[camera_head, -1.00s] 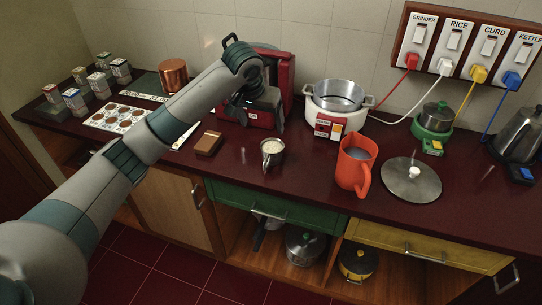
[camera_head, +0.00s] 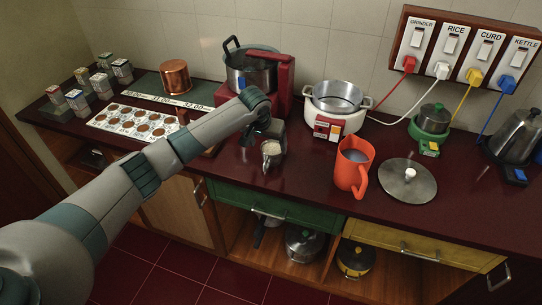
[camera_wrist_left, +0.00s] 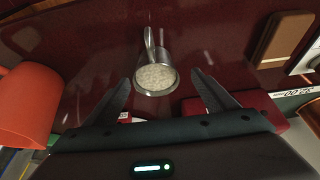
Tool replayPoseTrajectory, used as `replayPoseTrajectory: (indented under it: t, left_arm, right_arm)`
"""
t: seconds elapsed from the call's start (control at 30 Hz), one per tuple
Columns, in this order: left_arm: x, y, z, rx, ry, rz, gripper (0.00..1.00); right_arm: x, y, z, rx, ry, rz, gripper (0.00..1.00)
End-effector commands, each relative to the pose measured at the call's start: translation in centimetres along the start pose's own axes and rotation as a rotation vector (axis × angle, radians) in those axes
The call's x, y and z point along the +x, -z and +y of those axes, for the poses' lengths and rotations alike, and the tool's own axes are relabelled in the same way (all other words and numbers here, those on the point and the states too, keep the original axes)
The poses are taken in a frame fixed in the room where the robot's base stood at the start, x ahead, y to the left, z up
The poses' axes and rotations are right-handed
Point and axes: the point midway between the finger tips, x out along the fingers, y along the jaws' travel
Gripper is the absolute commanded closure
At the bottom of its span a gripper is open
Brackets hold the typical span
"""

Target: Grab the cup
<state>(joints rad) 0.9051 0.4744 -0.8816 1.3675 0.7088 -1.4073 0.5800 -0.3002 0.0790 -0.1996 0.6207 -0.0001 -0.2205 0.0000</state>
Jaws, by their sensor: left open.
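The cup (camera_head: 271,155) is a small metal cup with a pale, grainy filling, standing on the dark red counter (camera_head: 310,192). It also shows in the left wrist view (camera_wrist_left: 155,62), where its handle points up in the picture, away from the fingers. My left gripper (camera_head: 262,133) is just behind the cup in the head view. In the left wrist view the two fingers of this gripper (camera_wrist_left: 163,92) are spread apart with nothing between them, and the cup's filled mouth lies just beyond the gap. My right gripper is not in view.
An orange jug (camera_head: 352,170) stands right of the cup, with a metal lid (camera_head: 407,182) beyond it. A white rice cooker (camera_head: 335,108) and a red machine with a pot (camera_head: 250,70) stand behind. The counter's front is clear near the cup.

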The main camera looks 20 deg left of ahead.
Motion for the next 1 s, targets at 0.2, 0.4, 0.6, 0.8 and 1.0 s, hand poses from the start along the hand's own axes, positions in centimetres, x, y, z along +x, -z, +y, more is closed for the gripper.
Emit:
replayPoseTrajectory:
  t: [0.2, 0.4, 0.6, 0.8, 1.0]
  left_arm:
    - [0.0, 0.0, 0.0, 0.0, 0.0, 0.0, 0.21]
    - [0.6, -0.2, 0.3, 0.001, 0.001, -0.003, 0.21]
    - [2.8, -0.7, 0.8, 0.0, 0.002, -0.003, 0.21]
    - [4.8, -0.7, 0.8, 0.001, 0.001, -0.001, 0.21]
    - [5.2, -0.7, 0.8, 0.001, 0.001, 0.0, 0.21]
  right_arm:
    - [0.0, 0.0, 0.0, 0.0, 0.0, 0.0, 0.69]
    - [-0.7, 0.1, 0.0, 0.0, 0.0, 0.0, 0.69]
    - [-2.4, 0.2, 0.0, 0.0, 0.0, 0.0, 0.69]
    - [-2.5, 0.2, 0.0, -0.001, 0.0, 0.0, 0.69]
    - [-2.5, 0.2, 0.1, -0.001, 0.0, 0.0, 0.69]
